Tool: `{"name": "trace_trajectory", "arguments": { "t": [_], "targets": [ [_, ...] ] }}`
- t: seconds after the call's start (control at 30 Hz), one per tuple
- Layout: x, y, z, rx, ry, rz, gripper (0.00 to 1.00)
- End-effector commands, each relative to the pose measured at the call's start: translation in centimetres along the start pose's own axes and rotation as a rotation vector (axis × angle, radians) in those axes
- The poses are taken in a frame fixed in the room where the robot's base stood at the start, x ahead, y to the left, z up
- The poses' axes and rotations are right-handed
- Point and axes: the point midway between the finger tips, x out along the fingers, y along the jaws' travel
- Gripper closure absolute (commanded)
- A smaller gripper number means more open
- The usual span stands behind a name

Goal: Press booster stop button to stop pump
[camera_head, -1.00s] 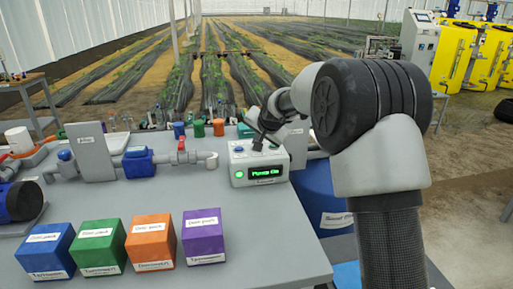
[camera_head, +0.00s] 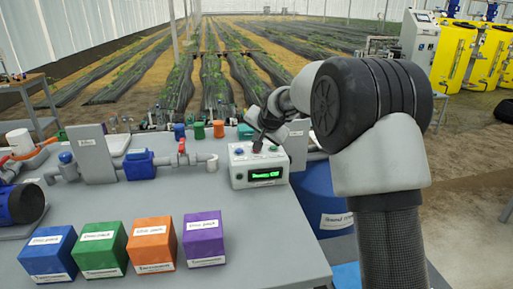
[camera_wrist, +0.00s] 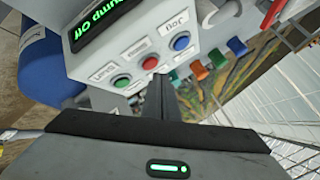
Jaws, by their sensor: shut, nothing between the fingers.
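The white control box (camera_head: 245,182) stands on the grey bench below my arm. Its display (camera_wrist: 108,22) reads "Pump Off" in green in the wrist view. The wrist view shows a row of labelled buttons: green (camera_wrist: 121,81), red (camera_wrist: 150,63) and blue (camera_wrist: 181,43). The labels are turned and hard to read. My gripper (camera_wrist: 158,80) is shut and empty. Its fingertips are close to the red button; I cannot tell whether they touch it. In the head view my gripper (camera_head: 257,147) is over the box top, and the blue button shows to its left.
Blue, green, orange and purple cubes (camera_head: 151,245) stand at the bench front. Grey pipework with a blue valve (camera_head: 138,163) and a red-handled valve (camera_head: 182,155) lies left of the box. A blue barrel (camera_head: 325,205) stands right of the bench.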

Motion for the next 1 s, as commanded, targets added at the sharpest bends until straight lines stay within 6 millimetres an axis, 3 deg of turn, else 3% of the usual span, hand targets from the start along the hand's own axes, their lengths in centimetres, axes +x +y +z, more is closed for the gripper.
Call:
{"name": "trace_trajectory", "arguments": {
  "t": [0.27,0.8,1.0],
  "targets": [
    [-0.1,-0.1,-0.1,0.000,0.001,0.000,1.00],
    [-3.4,-2.5,-2.5,0.000,0.001,0.000,1.00],
    [-3.5,-2.5,-2.5,0.000,0.001,0.000,1.00]
  ]
}}
